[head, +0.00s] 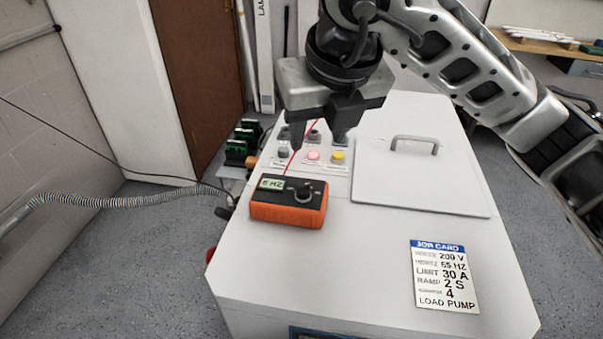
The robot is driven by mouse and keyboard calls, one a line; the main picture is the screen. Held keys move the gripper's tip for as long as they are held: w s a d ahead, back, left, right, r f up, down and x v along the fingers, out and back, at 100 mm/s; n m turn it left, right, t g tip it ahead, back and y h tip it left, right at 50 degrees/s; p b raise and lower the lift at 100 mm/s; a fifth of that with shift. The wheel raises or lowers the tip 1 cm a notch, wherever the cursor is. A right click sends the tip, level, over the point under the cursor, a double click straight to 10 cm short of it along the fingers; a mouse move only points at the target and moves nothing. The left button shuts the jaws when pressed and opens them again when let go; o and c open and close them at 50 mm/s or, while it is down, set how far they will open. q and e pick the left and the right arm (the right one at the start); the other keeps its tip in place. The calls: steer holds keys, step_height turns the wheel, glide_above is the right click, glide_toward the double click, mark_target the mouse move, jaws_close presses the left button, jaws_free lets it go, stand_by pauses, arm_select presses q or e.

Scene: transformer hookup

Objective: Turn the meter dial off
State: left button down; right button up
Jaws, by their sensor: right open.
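The meter (287,214) is an orange box with a dark top, lying on the light grey cabinet top. Its small screen (272,184) reads what looks like "6 HZ". Its round dial (304,194) sits on the right part of the top face; I cannot make out the dial's exact setting. My right gripper (318,142) points down above and behind the meter, near the knobs and lamps, with its fingers apart and nothing seen between them. It is apart from the dial. My left gripper is not in view.
A panel with knobs, a lit red lamp (313,156) and a yellow button (338,156) lies behind the meter. A grey lid with a handle (415,142) is to the right. A job card (444,276) lies at the front right. The cabinet top (330,270) is clear before the meter.

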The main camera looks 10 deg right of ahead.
mark_target(304, 185)
steer(key=p+x, duration=0.1)
steer(key=x, duration=1.3)
steer(key=shift+a+f, duration=0.15)
steer(key=shift+f, duration=0.2)
jaws_close()
